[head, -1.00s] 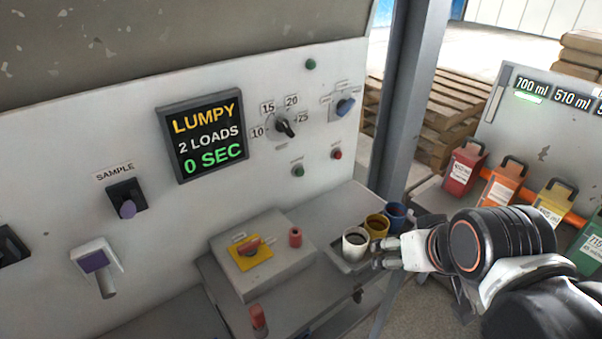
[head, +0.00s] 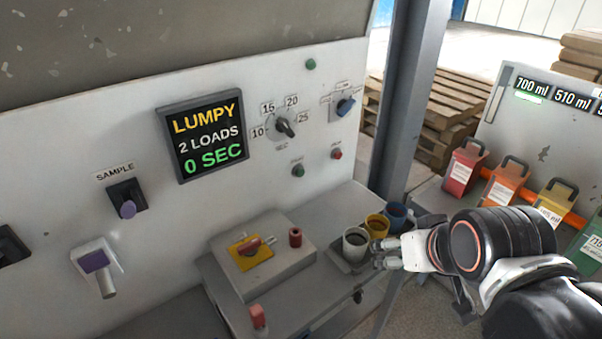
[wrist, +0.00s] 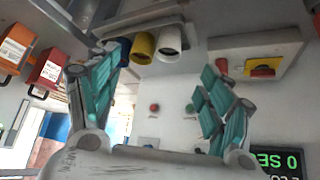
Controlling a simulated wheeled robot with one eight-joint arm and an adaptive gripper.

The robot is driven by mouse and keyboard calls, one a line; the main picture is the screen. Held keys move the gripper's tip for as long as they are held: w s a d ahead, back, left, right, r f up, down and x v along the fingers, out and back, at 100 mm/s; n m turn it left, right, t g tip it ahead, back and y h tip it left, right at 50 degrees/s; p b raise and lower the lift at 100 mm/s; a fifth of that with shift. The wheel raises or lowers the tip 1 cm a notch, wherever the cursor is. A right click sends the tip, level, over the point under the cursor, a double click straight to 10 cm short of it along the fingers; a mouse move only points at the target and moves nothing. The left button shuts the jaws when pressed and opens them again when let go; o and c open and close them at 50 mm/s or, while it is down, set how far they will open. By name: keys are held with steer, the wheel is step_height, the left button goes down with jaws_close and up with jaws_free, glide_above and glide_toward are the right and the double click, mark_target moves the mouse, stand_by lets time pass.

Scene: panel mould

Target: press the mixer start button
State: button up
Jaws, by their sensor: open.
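The white mixer panel (head: 60,195) carries a green button (head: 298,171) and a red button (head: 336,153) at its lower right. Their small labels are too small to read, so I cannot tell by text which is start. In the wrist view, which is upside down, the green button (wrist: 190,108) and red button (wrist: 155,108) show between my fingers, some way beyond them. My gripper (head: 381,254) is open and empty, right of and below the buttons, beside the cups. Its two teal-padded fingers stand apart in the wrist view (wrist: 155,90).
A display (head: 205,135) reads LUMPY, 2 LOADS, 0 SEC. A dial (head: 284,127) and a blue knob (head: 345,106) sit above the buttons. White (head: 355,236), yellow (head: 376,221) and blue (head: 397,212) cups stand beside my gripper. A grey box with a red switch (head: 249,245) stands lower left.

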jaws_close()
stand_by(1.4)
